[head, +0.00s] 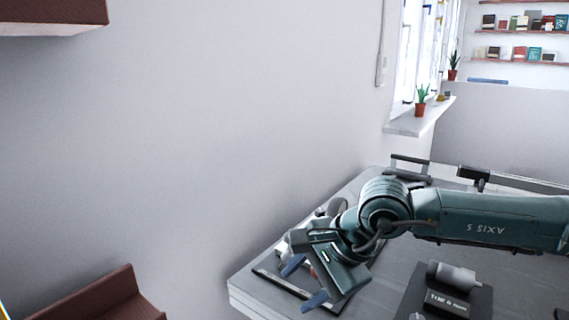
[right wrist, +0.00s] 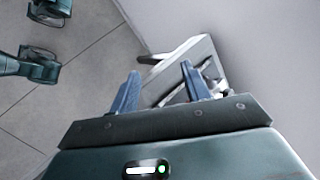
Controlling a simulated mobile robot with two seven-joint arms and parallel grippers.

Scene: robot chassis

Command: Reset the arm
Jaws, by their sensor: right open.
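My right arm comes in from the right in the head view, over a grey table. My right gripper (head: 303,284) is open, with its two blue fingers spread apart above the table's left end. In the right wrist view my right gripper (right wrist: 159,88) shows the same two blue fingers apart, with nothing held between them. My left gripper is not in either view.
The grey table (head: 247,287) stands beside a pale wall (head: 200,140). A dark stand with a grey cylinder (head: 452,275) is on it. A brown piece of furniture (head: 100,296) is at lower left. Potted plants (head: 421,106) stand on the windowsill (head: 415,124).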

